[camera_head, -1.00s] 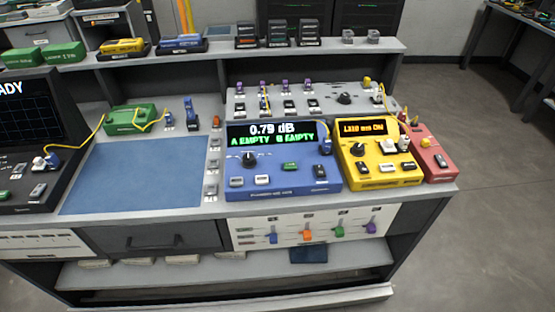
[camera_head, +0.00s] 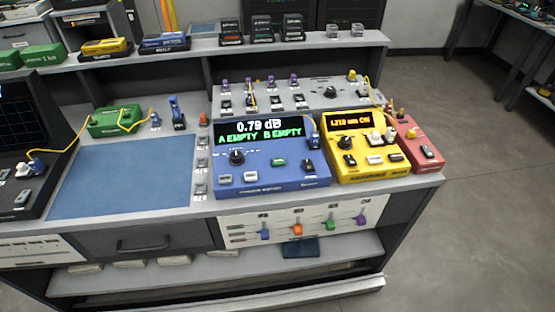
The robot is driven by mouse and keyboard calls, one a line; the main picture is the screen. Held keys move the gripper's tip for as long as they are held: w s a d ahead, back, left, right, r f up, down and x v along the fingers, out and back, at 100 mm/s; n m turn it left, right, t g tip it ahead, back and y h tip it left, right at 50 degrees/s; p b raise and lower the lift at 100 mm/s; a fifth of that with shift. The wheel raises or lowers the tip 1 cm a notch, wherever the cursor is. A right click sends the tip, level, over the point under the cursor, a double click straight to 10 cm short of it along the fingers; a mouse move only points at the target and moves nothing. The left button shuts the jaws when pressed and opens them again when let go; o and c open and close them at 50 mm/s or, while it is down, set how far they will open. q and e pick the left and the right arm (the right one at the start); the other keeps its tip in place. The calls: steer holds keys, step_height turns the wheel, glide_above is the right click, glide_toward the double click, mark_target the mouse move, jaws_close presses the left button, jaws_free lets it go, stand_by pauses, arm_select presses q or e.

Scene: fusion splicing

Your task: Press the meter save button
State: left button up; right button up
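The blue meter (camera_head: 265,186) stands on the bench, its screen (camera_head: 262,129) reading "0.79 dB" and "A EMPTY B EMPTY". Its front panel has a black knob (camera_head: 236,157), a green button (camera_head: 278,162), two pale buttons at the lower left (camera_head: 225,179) and a dark switch (camera_head: 309,166). I cannot read the button labels, so I cannot tell which one is save. Neither of my grippers is in view.
A yellow unit (camera_head: 364,173) with an orange display and a red unit (camera_head: 420,152) stand right of the meter. A blue mat (camera_head: 120,180) lies clear to the left. A green box (camera_head: 110,120) and a grey switch panel (camera_head: 345,101) are behind.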

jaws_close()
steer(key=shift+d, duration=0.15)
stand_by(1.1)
